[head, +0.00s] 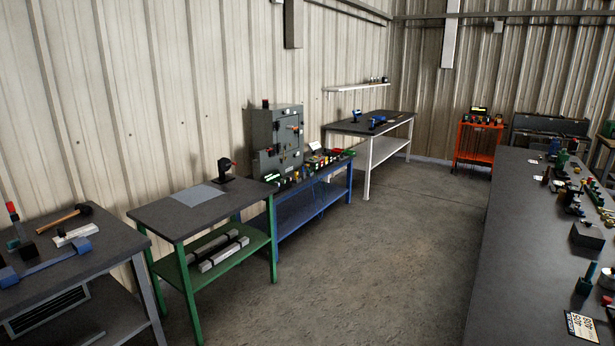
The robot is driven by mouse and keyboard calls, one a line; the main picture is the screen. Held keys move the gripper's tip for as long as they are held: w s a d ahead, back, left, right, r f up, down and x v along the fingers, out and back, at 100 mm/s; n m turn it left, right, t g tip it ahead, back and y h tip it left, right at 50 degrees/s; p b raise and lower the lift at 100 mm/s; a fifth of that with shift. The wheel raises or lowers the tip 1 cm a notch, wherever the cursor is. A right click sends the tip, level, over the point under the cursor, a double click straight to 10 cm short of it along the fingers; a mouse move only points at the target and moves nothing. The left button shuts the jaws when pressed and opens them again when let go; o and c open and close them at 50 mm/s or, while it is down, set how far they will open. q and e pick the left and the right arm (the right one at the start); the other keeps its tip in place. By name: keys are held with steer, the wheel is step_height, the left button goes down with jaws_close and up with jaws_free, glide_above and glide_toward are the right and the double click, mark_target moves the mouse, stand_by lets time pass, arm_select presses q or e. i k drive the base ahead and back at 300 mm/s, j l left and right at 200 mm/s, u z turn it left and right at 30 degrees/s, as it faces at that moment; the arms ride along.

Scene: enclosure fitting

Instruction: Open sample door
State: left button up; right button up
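A grey metal cabinet (278,140) stands at the back of the blue-framed bench, against the left wall. Its front carries small fittings and a red-topped part sits on its upper left. A door panel on its front looks closed, though it is too small to tell surely. I cannot tell which door is the sample door. Neither of my grippers shows in the head view.
A blue bench (316,201) holds small parts. A green-legged bench (175,220) and a dark bench (105,264) stand nearer on the left. A long grey table (520,255) with many parts runs along the right. An orange cart (476,143) stands far back. The concrete floor (390,250) between is clear.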

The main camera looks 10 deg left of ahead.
mark_target(286, 136)
steer(key=i, duration=5.1)
